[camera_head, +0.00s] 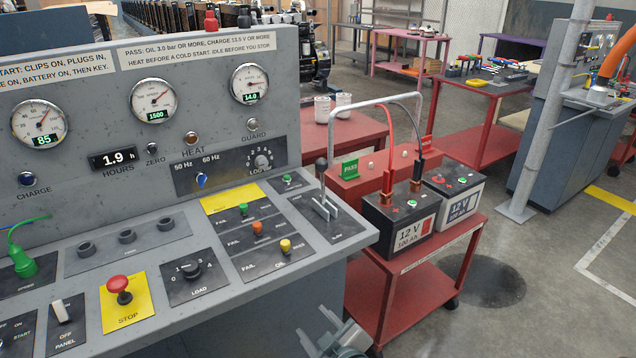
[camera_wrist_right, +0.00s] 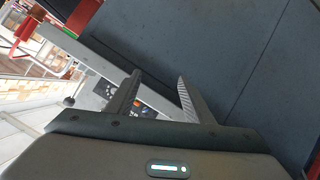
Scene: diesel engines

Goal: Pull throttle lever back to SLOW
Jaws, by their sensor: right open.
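The throttle lever (camera_head: 322,182) is a metal shaft with a dark knob. It stands up from a slotted dark plate (camera_head: 343,222) at the right end of the console's sloped panel. The small print on the plate is too fine to read with certainty. My right gripper (camera_head: 320,325) is open and empty. It is low at the bottom of the head view, below and in front of the panel's right edge, apart from the lever. In the right wrist view its two fingers (camera_wrist_right: 158,77) are spread before the console's blue-grey side. My left gripper is not in view.
The grey console (camera_head: 110,225) carries gauges, a red STOP button (camera_head: 119,285), a LOAD knob (camera_head: 190,270) and small coloured switches. A red cart (camera_head: 395,285) with two batteries (camera_head: 402,218) and cables stands close right of the panel. Open floor lies farther right.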

